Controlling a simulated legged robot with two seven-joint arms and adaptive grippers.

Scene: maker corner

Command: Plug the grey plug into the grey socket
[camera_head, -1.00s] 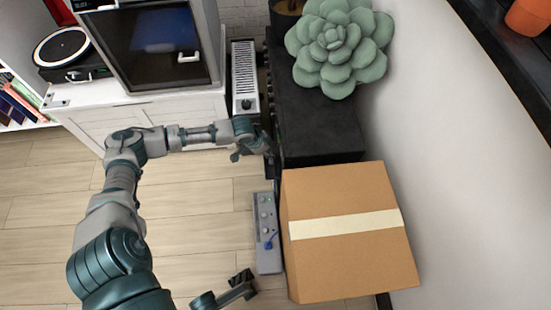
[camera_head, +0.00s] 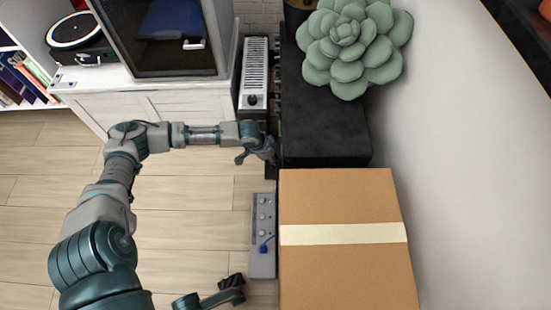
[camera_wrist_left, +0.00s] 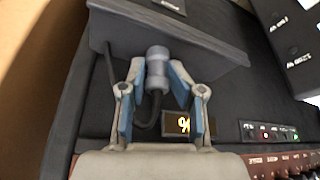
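The grey plug (camera_wrist_left: 157,62) is a short, stubby cylinder with a dark cable curving down from its lower end. In the wrist view it sits between the fingertips of my left gripper (camera_wrist_left: 157,72), whose blue pads close in on both sides. Its upper end meets or overlaps the edge of a dark grey panel (camera_wrist_left: 205,48). In the head view my left gripper (camera_head: 262,153) is at the black unit's left side, and the plug is too small to make out. I cannot identify the grey socket.
A grey strip (camera_head: 257,268) with several round outlets and a blue plug (camera_head: 266,246) lies beside the cardboard box (camera_head: 345,275). Wood floor (camera_head: 190,240) is open at left.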

